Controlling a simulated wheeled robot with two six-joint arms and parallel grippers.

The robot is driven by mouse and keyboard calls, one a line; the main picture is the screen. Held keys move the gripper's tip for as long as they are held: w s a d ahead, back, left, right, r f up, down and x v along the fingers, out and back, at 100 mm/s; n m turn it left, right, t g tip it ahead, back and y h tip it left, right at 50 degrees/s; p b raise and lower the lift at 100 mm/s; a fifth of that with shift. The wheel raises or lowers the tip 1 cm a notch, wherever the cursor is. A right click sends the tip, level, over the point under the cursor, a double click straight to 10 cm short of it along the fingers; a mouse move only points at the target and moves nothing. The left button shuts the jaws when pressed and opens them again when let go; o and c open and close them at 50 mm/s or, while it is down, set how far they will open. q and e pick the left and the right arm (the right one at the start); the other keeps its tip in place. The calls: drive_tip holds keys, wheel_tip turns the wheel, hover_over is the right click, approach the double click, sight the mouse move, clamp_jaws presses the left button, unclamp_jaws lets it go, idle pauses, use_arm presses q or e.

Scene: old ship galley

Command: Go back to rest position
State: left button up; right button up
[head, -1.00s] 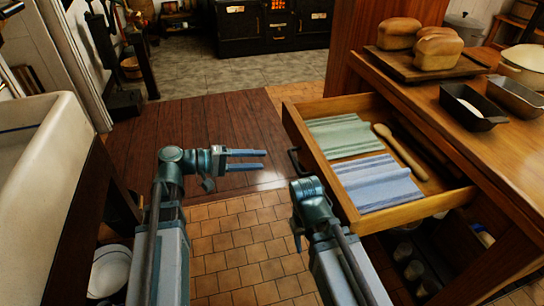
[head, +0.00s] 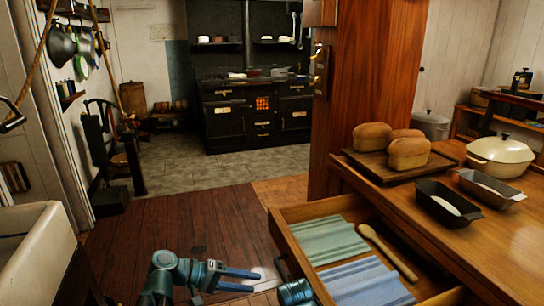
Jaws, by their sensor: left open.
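My left gripper (head: 246,281) shows low in the picture, over the floor to the left of the open drawer. Its two blue fingers are apart with nothing between them. Part of my right arm (head: 296,292) shows at the bottom edge, in front of the drawer; its gripper cannot be made out. The open wooden drawer (head: 284,236) holds a folded green cloth (head: 325,240), a folded blue cloth (head: 362,283) and a wooden spoon (head: 388,252).
The counter (head: 510,235) at right carries loaves (head: 408,152) on a board, two dark tins (head: 447,204) and a cream pot (head: 503,155). A white sink (head: 30,240) stands at left. A black stove (head: 255,112) is at the back. The floor between is clear.

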use_arm(q)
drive_tip(key=s+d+r+m+g+y+p, duration=0.3)
drive_tip(key=s+d+m+g+y+p, duration=0.15)
drive_tip(key=s+y+p, duration=0.5)
wheel_tip(320, 180, up, 6)
drive_tip(key=s+a+m+t+y+p, duration=0.1)
drive_tip(key=y+p, duration=0.3)
drive_tip(key=p, duration=0.6)
drive_tip(key=shift+s+a+r+m+y, duration=0.15)
drive_tip(key=shift+s+a+m+y, duration=0.2)
drive_tip(key=shift+s+a+m, duration=0.25)
use_arm(e)
wheel_tip(320, 180, up, 22)
